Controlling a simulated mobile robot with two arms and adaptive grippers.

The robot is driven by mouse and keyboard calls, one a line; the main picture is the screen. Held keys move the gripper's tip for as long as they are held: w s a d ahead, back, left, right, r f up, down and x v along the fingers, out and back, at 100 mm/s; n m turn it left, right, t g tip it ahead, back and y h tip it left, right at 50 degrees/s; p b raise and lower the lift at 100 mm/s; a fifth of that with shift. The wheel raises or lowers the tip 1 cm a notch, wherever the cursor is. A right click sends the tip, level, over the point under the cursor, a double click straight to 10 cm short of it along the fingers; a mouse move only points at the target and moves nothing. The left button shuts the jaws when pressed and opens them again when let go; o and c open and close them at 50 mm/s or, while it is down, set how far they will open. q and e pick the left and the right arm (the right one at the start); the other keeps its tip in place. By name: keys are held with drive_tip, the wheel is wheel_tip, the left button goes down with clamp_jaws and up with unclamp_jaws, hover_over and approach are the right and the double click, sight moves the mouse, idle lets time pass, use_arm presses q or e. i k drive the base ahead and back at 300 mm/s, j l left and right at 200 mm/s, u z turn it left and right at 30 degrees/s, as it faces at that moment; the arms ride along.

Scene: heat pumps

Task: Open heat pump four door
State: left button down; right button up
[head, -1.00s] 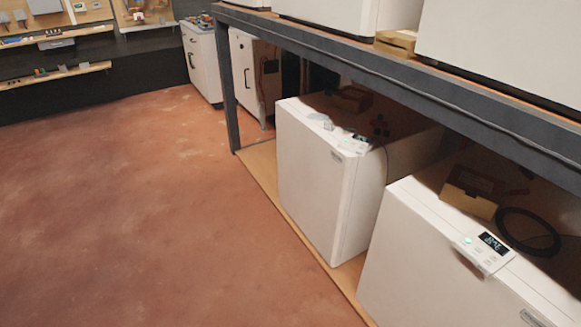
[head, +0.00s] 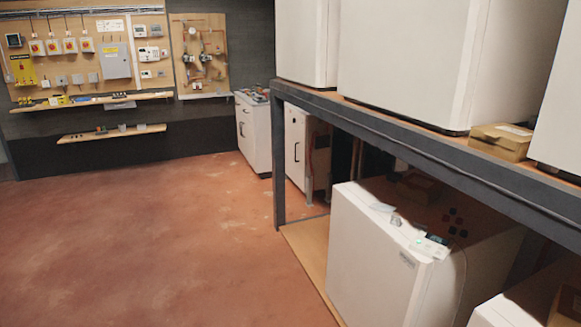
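Several white box-shaped heat pumps stand on a dark metal rack. One heat pump (head: 375,265) is on the lower shelf with its front closed; a small controller with a green light (head: 430,247) lies on its top. Part of another lower heat pump (head: 505,312) shows at the bottom right edge. On the upper shelf are a left heat pump (head: 306,40), a middle heat pump (head: 405,60) and part of a right one (head: 560,125). I cannot tell which is number four. Neither of my grippers is in view.
The rack's metal beam (head: 400,148) and corner post (head: 278,165) edge the shelves. A cardboard box (head: 500,140) sits on the upper shelf. White cabinets (head: 254,135) and wall boards (head: 85,50) stand at the back. The red floor (head: 160,230) at left is clear.

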sight(372, 281)
drive_tip(key=i+j+u, duration=0.3)
drive_tip(key=i, duration=0.6)
drive_tip(key=i+j+u, duration=0.1)
drive_tip(key=i+u, duration=0.2)
drive_tip(key=i, duration=0.65)
